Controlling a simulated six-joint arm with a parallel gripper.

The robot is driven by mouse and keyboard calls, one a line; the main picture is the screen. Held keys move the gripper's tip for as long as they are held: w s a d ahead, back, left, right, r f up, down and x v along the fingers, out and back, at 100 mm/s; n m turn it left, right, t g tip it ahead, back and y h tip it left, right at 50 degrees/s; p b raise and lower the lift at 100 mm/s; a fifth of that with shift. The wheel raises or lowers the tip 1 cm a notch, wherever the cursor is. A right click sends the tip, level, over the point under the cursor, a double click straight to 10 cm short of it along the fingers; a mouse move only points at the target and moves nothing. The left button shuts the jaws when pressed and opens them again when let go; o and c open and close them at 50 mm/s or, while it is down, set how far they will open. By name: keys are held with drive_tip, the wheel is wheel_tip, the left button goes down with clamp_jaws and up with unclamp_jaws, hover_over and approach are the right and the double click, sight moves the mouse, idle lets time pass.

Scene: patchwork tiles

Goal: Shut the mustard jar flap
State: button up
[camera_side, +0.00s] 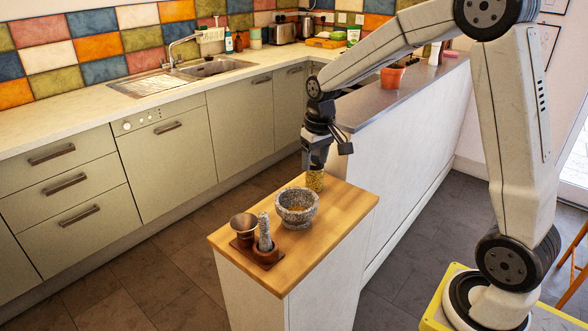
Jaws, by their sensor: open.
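The mustard jar (315,181) is a small yellowish jar standing upright at the back end of the wooden-topped island (330,218). My gripper (316,163) points down right over the jar, at its top. The gripper hides the jar's top and its flap, so I cannot tell how the flap stands. I cannot tell whether the fingers touch the jar. My gripper is open.
A grey stone mortar (297,208) stands just in front of the jar. A grey counter with a terracotta pot (392,76) lies behind right.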

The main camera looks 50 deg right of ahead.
drive_tip(key=s+a+f+n, duration=0.1)
drive_tip(key=s+a+f, duration=0.2)
drive_tip(key=s, duration=0.3)
drive_tip(key=s+a+f+n+t, duration=0.1)
drive_tip(key=s+a+f, duration=0.2)
drive_tip(key=s+a, duration=0.3)
drive_tip(key=shift+s+a, duration=0.3)
drive_tip(key=shift+s, duration=0.25)
wheel_tip(320, 180, up, 11)
drive_tip(key=m+g, duration=0.2)
drive_tip(key=m, duration=0.2)
hover_over(318, 153)
drive_tip(key=shift+w+d+r, duration=0.1)
drive_tip(key=shift+w+d, duration=0.2)
drive_tip(key=shift+w, duration=0.1)
drive_tip(key=shift+f, duration=3.95)
